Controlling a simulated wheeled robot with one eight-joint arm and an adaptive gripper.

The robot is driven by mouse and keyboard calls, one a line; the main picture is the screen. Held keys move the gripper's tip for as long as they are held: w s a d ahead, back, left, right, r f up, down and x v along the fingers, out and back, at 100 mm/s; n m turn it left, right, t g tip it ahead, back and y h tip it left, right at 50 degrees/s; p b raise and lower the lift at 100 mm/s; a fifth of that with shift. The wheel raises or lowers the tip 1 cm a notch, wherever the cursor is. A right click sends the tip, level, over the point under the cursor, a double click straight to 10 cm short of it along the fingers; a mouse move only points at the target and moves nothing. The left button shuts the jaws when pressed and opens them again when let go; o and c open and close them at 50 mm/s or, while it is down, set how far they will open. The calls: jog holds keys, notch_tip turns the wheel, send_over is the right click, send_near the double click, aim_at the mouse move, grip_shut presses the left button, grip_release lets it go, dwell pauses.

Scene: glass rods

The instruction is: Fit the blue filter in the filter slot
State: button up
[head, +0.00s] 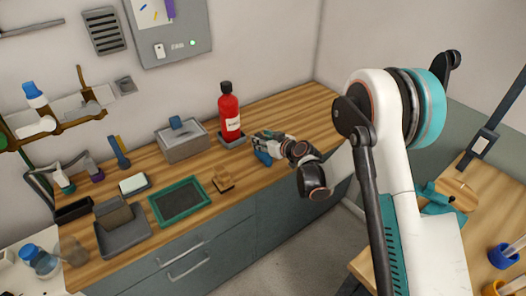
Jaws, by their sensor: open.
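My gripper (260,146) reaches in over the wooden counter, just right of the red bottle, and its fingers are open. A small blue piece (264,158) shows right at the fingertips, low by the counter; I cannot tell whether it is the blue filter or whether the fingers touch it. A grey open box (184,148) stands on the counter left of the red bottle. Another small blue piece (175,122) sits at its top. I cannot make out for certain which thing is the filter slot.
The red bottle (229,115) stands in a dark tray beside my gripper. A wooden block (223,181), a green-framed dark panel (180,201), a sponge in a dish (134,184) and a grey tray (123,236) lie further left. The counter behind the gripper, towards the corner, is clear.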

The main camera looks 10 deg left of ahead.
grip_shut()
jog(key=shift+r, duration=0.1)
